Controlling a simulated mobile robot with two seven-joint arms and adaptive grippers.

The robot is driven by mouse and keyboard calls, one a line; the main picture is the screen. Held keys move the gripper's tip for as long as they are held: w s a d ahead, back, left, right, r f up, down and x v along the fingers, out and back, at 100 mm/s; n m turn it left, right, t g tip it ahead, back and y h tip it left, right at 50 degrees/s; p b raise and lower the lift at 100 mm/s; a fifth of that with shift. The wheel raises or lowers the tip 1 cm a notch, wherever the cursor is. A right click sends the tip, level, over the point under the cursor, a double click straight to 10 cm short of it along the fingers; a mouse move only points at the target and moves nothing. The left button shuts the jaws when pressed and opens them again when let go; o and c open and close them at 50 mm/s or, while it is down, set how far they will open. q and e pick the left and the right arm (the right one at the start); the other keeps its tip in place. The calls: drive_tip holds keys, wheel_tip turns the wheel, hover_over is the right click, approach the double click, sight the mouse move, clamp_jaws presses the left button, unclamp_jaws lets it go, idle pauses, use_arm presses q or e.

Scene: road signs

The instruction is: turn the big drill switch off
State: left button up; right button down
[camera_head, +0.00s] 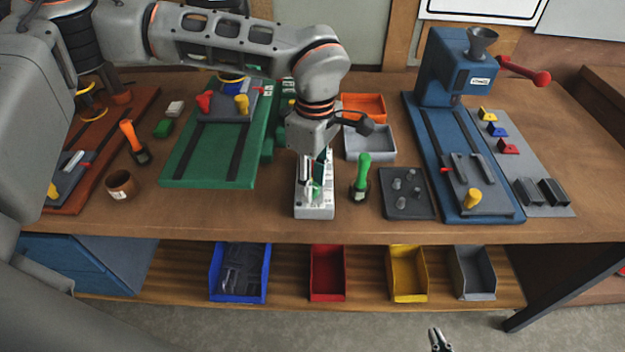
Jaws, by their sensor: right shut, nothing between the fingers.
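A pale grey and white panel (315,208) with green parts lies near the front of the bench. I cannot make out which part of it, if any, is the big drill switch. My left arm reaches in from the left, and its wrist hangs right over this panel. My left gripper (322,160) points down at the panel's back part and hides some of it. Its fingers are too dark and small to read, and I cannot tell contact. A green machine base (210,180) stands left of the panel, its upper part partly hidden by my arm. My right gripper (438,340) is shut and empty, low at the bottom edge.
A blue machine (450,85) with a red handle stands at the right. A green-handled tool (361,175) stands close right of the panel, beside a dark tray (407,195). An orange-handled tool (132,140) and brown cup (121,185) are left. Coloured bins line the lower shelf.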

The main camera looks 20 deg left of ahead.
sight(314, 184)
use_arm(q)
drive_tip(key=shift+r, duration=0.1)
wheel_tip(314, 184, up, 12)
drive_tip(key=shift+w, duration=0.3)
idle(0.6)
